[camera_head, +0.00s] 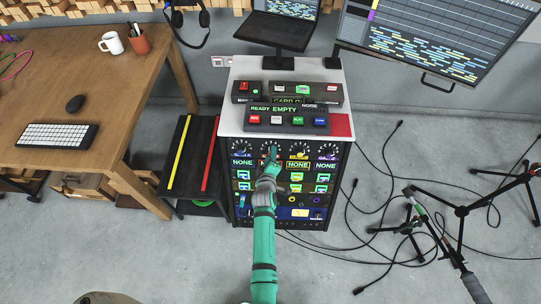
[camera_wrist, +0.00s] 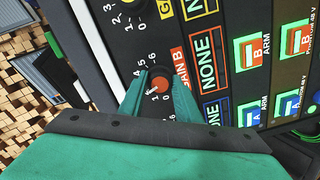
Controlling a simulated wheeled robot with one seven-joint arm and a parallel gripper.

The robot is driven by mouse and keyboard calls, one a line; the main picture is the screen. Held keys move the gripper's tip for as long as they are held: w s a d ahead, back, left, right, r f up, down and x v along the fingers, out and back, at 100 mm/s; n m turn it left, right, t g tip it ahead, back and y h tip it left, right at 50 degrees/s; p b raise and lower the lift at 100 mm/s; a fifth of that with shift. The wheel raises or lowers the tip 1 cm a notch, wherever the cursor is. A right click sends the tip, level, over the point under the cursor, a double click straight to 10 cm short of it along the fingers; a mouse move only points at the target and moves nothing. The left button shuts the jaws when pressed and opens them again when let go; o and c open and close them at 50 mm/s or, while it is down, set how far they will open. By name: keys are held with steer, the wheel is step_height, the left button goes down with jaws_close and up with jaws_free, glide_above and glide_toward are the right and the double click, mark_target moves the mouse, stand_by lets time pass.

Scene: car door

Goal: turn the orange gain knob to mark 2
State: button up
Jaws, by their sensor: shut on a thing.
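The orange gain knob (camera_wrist: 160,84) sits on the dark panel face beside an orange "GAIN B" label (camera_wrist: 180,65) in the wrist view. My gripper (camera_wrist: 155,86) is shut on it, with a teal finger on each side. A white pointer line on the knob aims toward the lower left of the picture, close to mark 1. Marks 0, 4, 5 and 6 also show around it; marks 2 and 3 are hidden by a finger. In the head view my gripper (camera_head: 270,155) covers this knob in the top row of the rack (camera_head: 290,180).
Other gain knobs flank it: a blue one (camera_head: 240,146), a yellow one (camera_head: 299,148) and a purple one (camera_head: 327,149). Lit buttons sit below. A wooden desk (camera_head: 85,75) stands at left; cables and tripod stands (camera_head: 462,210) lie at right.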

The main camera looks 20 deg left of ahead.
steer(key=shift+n, duration=1)
steer(key=o, duration=1.1)
steer(key=shift+c, duration=0.2)
steer(key=shift+s, duration=0.1)
steer(key=v, duration=1)
steer(key=shift+s, duration=0.35)
steer(key=shift+w+r, duration=0.1)
steer(key=shift+r, duration=0.05)
